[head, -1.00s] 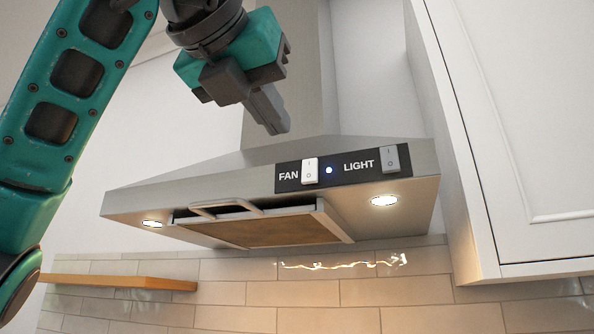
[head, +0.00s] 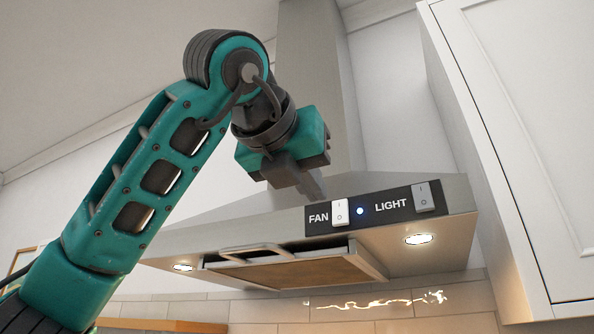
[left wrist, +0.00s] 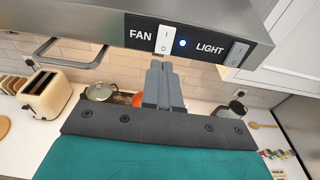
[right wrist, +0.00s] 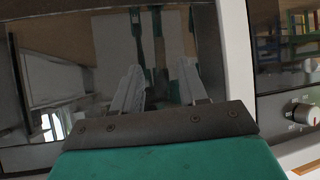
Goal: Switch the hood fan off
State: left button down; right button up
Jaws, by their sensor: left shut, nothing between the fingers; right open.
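The range hood (head: 250,228) carries a black panel with a white FAN rocker switch (head: 340,212) and a grey LIGHT rocker switch (head: 423,196). A blue indicator light (head: 360,211) glows between them. My left gripper (head: 316,192) is shut and empty, its tips just up and left of the FAN switch in the head view. In the left wrist view the left fingertips (left wrist: 160,66) show just below the FAN switch (left wrist: 163,40); I cannot tell whether they touch it. My right gripper (right wrist: 160,75) is open and empty in front of a dark glass panel.
A white cabinet (head: 530,120) stands close to the right of the hood. A pull-out filter handle (head: 250,252) juts from the hood's underside. Below, the left wrist view shows a toaster (left wrist: 45,95) and a pot (left wrist: 100,91). A knob (right wrist: 303,112) shows in the right wrist view.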

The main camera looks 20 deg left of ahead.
aim_at(335, 224)
pick_arm(q)
jog(key=w, duration=0.4)
jog(key=w+f+p, duration=0.1)
jog(key=w, duration=0.1)
jog(key=shift+w+d, duration=0.15)
jog(key=shift+w, duration=0.05)
jog(key=shift+w+f, duration=0.2)
jog(key=shift+w, duration=0.05)
jog(key=shift+f+b, duration=0.3)
jog(key=shift+b, duration=0.25)
jog(key=shift+f, duration=0.1)
